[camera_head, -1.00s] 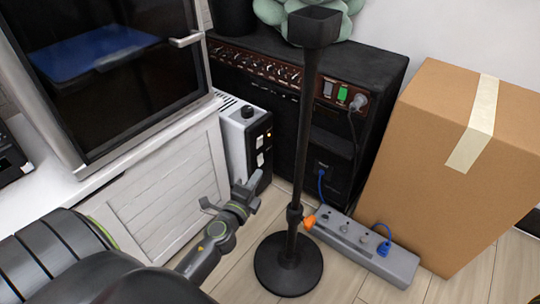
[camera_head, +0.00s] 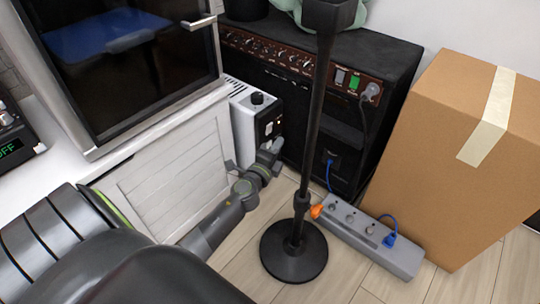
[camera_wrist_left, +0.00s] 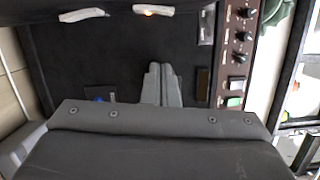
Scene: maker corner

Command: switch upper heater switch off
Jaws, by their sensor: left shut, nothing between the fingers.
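The heater (camera_head: 241,124) is a white box with a dark front panel and a black knob on top, between the white cabinet and the black amplifier. Its upper switch (camera_head: 268,128) is a small white rocker on that panel. The lower part of the panel is hidden behind my left gripper (camera_head: 274,150), which is in front of it, just below the upper switch. I cannot tell whether it touches the panel. In the left wrist view the left gripper's fingers (camera_wrist_left: 162,84) are together and empty. My right gripper is not in view.
A black stand (camera_head: 300,190) rises close to the right of my left gripper. The amplifier (camera_head: 320,80) stands behind it, with a grey power strip (camera_head: 365,240) on the floor and a large cardboard box (camera_head: 450,150) at right. The white cabinet (camera_head: 165,180) is at left.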

